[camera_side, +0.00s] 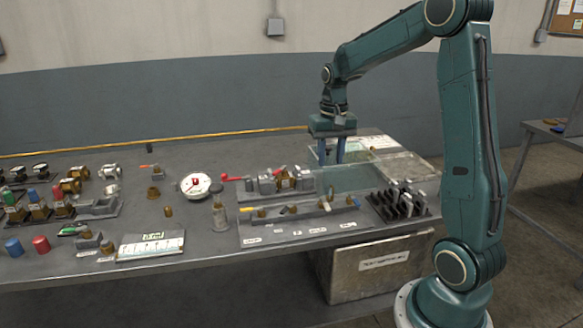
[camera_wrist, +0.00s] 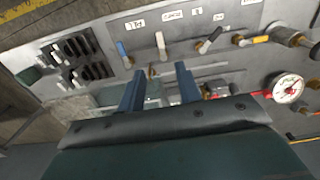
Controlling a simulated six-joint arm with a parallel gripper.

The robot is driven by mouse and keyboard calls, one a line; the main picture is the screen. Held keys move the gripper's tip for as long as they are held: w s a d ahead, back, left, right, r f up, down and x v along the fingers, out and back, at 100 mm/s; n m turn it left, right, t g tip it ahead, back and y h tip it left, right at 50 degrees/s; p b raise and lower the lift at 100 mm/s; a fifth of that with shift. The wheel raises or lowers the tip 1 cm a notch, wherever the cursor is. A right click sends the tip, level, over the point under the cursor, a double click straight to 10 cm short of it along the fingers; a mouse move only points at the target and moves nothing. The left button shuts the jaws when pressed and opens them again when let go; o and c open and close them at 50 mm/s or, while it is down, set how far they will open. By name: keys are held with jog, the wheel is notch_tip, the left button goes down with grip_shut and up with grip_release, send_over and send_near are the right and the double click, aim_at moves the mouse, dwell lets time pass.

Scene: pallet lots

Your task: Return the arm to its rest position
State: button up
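My gripper (camera_side: 331,151) points down over the back right of the grey workbench (camera_side: 150,270), beside a flat clear tray. Its two blue fingers stand apart with nothing visible between them. In the wrist view my gripper (camera_wrist: 161,80) also shows its fingers spread, with bench surface and small parts beyond the tips. I cannot tell whether the fingertips touch anything below. My teal arm reaches from its base at the right across to the bench.
A round white gauge (camera_side: 195,185) stands mid-bench, with valve fittings (camera_side: 285,180) on a panel right of it. A black rack (camera_side: 398,202) sits near the right edge. Coloured valves crowd the left. A labelled box (camera_side: 380,265) is under the bench. Space above the bench is clear.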

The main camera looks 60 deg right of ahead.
jog(key=shift+a+r, duration=0.1)
jog(key=shift+r, duration=0.15)
jog(key=s+a+r+n+t, duration=0.1)
jog(key=s+a+r+n, duration=0.15)
jog(key=a, duration=0.35)
jog(key=s+a+r+n+t, duration=0.1)
jog(key=s+a+r+n, duration=0.1)
jog(key=s+a+r, duration=0.3)
jog(key=s+a+n+t, duration=0.3)
jog(key=s+a+n, duration=0.1)
jog(key=s+a, duration=0.4)
jog(key=shift+s+a+f+t, duration=0.15)
jog(key=shift+s+a+t, duration=0.15)
jog(key=shift+a, duration=0.75)
